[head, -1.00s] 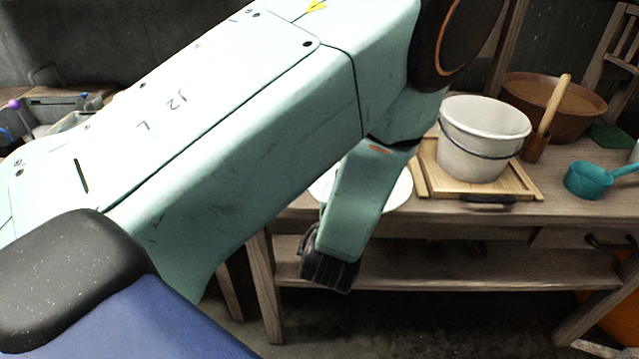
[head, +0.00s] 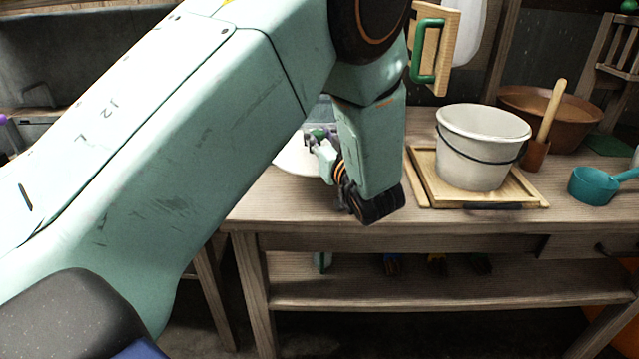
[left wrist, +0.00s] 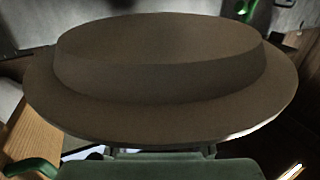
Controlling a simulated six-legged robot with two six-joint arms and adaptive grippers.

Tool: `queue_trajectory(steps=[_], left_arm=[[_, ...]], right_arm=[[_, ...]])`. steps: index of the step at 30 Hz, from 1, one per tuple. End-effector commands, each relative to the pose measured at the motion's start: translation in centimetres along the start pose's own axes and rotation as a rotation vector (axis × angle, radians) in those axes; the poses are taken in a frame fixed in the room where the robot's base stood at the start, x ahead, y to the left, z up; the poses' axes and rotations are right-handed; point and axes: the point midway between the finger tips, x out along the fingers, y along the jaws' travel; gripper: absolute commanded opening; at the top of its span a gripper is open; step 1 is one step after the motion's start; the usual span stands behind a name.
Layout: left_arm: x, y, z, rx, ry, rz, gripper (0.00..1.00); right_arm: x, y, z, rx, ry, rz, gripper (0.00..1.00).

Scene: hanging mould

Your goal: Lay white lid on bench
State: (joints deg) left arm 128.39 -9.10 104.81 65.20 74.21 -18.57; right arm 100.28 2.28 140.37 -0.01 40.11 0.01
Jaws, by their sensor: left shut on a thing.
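The white lid (head: 292,160) shows in the head view as a pale disc at the left end of the wooden bench (head: 300,208), partly hidden behind my left arm. My left gripper (head: 320,143) is beside the lid's upper right part and is shut on it; the fingertips are partly hidden. In the left wrist view a wide round brown-grey form (left wrist: 160,85) with a raised middle fills the picture, seemingly the lid in shadow. I cannot tell whether the lid touches the bench top. My right gripper is not in view.
A white bucket (head: 480,150) stands on a wooden tray (head: 425,180) right of my arm. A brown bowl (head: 570,115), a wooden-handled tool (head: 550,115) and a teal scoop (head: 590,185) are further right. A wooden piece with a green handle (head: 428,50) is above the bench.

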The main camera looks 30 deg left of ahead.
Motion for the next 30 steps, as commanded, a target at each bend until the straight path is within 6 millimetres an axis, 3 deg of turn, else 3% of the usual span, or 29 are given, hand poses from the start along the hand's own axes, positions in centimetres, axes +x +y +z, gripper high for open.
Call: queue_trajectory(steps=[1,4,14,19,30], left_arm=[[0.0,0.0,1.6,0.003,0.000,0.000,0.00],[0.0,-0.1,3.5,0.002,-0.001,0.000,0.00],[0.1,-0.1,6.0,0.000,0.001,0.001,0.00],[0.1,-0.1,8.6,0.001,0.000,0.001,0.00],[0.1,-0.1,9.1,-0.001,0.002,0.001,0.00]], right_arm=[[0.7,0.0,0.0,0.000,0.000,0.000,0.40],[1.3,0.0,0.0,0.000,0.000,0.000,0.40],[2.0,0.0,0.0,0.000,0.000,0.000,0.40],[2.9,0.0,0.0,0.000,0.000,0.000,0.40],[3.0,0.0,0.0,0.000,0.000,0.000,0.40]])
